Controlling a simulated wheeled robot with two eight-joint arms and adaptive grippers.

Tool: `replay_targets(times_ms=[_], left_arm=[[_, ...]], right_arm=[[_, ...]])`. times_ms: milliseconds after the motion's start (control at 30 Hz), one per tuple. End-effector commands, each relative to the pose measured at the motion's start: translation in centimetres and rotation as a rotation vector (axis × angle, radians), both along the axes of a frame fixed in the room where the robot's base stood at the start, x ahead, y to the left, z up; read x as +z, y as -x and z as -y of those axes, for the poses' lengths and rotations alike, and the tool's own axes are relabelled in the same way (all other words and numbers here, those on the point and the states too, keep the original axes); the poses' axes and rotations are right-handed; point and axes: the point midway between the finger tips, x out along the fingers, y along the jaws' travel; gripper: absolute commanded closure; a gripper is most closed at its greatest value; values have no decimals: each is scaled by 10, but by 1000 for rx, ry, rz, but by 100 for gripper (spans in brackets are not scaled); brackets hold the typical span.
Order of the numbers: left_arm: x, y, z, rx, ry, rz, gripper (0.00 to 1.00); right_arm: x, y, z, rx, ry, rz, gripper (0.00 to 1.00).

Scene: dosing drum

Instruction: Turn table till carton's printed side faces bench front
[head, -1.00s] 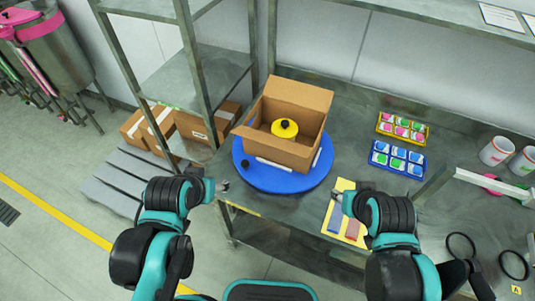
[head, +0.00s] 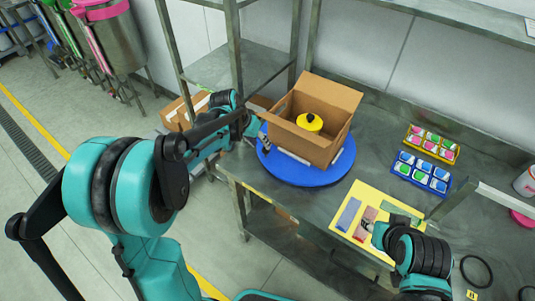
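The open brown carton (head: 312,145) stands on the blue round turntable (head: 325,177) on the steel bench. A yellow round object with a black knob (head: 310,122) sits inside it. I see no print on the carton's outer wall facing me; its far walls are hidden. White strips lie along the carton's base on the turntable. My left gripper (head: 262,138) is at the turntable's left rim, beside the carton; whether it touches is unclear, and its fingers are too small to read. My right gripper (head: 367,227) is low over the yellow mat, its fingers unclear.
The yellow mat (head: 345,225) holds blue, red and green flat pieces. A yellow tray (head: 455,155) and a blue tray (head: 440,190) with small coloured packs stand right of the turntable. A steel shelf post (head: 235,50) rises near my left arm. Bare bench lies between turntable and mat.

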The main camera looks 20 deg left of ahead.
Motion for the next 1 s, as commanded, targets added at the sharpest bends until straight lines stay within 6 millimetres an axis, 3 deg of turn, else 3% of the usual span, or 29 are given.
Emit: replay_targets(times_ms=[400,767,800,933,1000], left_arm=[[-58,-22,15,-1,-1,0,65],[-64,-25,17,0,-1,0,65],[-64,-25,17,0,-1,0,67],[-64,-24,17,0,-1,0,100],[-64,-24,17,0,-1,0,100]], right_arm=[[-27,0,0,0,0,0,60],[-29,0,0,0,0,0,60],[-29,0,0,0,0,0,60],[-29,0,0,0,0,0,60],[-29,0,0,0,0,0,60]])
